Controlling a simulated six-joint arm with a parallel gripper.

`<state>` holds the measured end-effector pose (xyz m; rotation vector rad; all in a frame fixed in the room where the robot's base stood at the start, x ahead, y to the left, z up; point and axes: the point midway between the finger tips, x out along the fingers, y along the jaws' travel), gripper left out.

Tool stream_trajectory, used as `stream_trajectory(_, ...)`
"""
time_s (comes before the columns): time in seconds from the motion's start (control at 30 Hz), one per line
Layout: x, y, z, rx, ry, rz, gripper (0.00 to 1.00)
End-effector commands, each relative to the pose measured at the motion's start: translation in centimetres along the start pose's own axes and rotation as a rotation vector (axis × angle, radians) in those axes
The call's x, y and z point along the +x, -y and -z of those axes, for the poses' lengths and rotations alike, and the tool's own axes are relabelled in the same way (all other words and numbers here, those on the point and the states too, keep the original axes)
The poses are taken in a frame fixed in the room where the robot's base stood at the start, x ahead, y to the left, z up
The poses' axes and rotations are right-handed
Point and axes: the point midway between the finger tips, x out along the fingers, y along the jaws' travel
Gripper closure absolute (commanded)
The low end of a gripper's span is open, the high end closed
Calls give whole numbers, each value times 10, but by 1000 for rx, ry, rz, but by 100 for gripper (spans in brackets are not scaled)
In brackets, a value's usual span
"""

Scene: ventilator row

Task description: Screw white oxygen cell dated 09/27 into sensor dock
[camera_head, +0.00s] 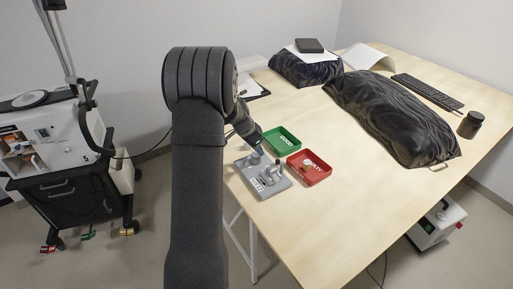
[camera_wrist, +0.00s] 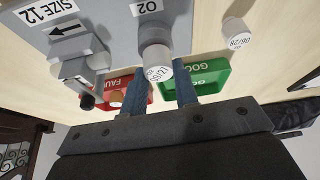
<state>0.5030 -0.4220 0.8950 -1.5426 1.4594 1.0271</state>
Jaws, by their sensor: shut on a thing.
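The white oxygen cell (camera_wrist: 158,72) shows its round end marked 09/27 in the wrist view. My gripper (camera_wrist: 159,88) has its two blue fingers on either side of this cell and is shut on it. The cell lines up with the grey cylindrical port under the O2 label on the grey sensor dock (camera_wrist: 110,22). It appears to meet the port, but I cannot tell whether the threads are engaged. In the head view my gripper (camera_head: 258,148) is over the back edge of the dock (camera_head: 262,186), and the cell is hard to make out.
A green GOOD tray (camera_head: 281,139) and a red FAULTY tray (camera_head: 322,178) lie close by; the red one holds a small item. A black covered bundle (camera_head: 390,115) lies farther right. The front right tabletop is clear.

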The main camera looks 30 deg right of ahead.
Motion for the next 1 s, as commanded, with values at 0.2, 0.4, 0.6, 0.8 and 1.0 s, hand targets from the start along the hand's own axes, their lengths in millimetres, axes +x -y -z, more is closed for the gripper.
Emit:
stream_trajectory(0.2, 0, 1, 0, 211, -1, -89, 96)
stream_trajectory(0.4, 0, 0, 0, 296, -1, -124, 96)
stream_trajectory(0.6, 0, 0, 0, 295, 0, -123, 96)
stream_trajectory(0.8, 0, 0, 0, 294, 0, -122, 96)
stream_trajectory(1.0, 0, 0, 0, 293, 0, -122, 56)
